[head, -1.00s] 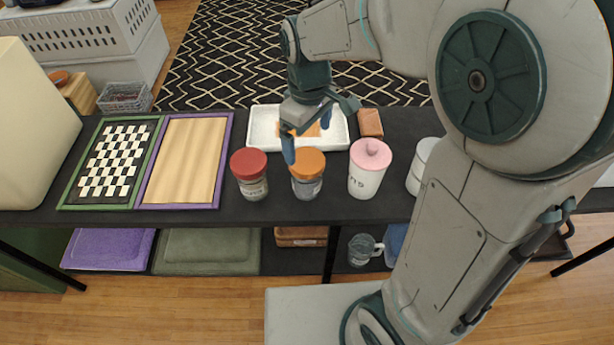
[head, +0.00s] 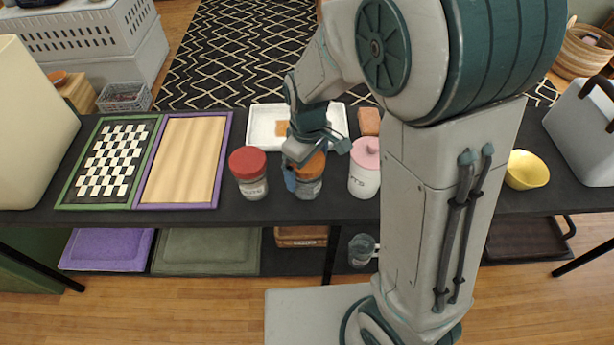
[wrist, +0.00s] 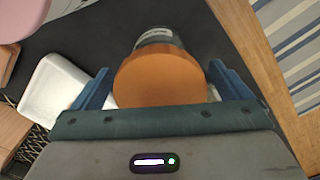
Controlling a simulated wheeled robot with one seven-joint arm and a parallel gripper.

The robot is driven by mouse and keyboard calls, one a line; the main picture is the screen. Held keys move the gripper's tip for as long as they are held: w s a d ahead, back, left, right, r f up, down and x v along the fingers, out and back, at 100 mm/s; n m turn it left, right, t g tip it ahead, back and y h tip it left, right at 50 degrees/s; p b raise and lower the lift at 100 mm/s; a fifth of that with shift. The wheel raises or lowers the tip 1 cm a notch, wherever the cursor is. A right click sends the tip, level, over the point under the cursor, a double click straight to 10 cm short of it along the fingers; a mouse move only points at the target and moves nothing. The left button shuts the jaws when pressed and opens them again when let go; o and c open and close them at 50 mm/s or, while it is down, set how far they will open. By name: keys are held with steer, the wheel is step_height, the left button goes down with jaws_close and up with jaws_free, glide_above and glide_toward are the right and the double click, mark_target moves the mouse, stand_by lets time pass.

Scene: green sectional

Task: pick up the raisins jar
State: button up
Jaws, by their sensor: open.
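A jar with an orange lid (head: 313,164) and a clear body stands on the dark tabletop, between a red-lidded jar (head: 249,172) and a pink-lidded jar (head: 364,168). I cannot read the label well enough to confirm that it is the raisins jar. My gripper (head: 304,172) is open, directly over the orange-lidded jar. In the wrist view, the orange lid (wrist: 160,80) fills the space between the blue fingers of my gripper (wrist: 159,84), one at each side. A label shows on the jar body beyond the lid. My gripper hides part of the lid in the head view.
A white tray (head: 262,128) lies behind the jars, with a brown block (head: 369,121) beside it. A chessboard (head: 105,160) and a wooden board (head: 184,163) lie at left. A yellow bowl (head: 526,170) stands at right. Neighbouring jars are close on both sides.

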steer(key=c, duration=1.4)
step_height(320, 180, up, 9)
steer(key=shift+r+p, duration=0.2)
steer(key=shift+p, duration=0.35)
steer(key=shift+r+m, duration=0.3)
steer(key=shift+m, duration=0.2)
steer(key=shift+r+m+p, duration=0.1)
steer(key=shift+m+p, duration=0.2)
steer(key=shift+m, duration=0.2)
steer(key=m, duration=0.3)
steer(key=shift+m+p, duration=0.3)
steer(key=shift+m, duration=0.1)
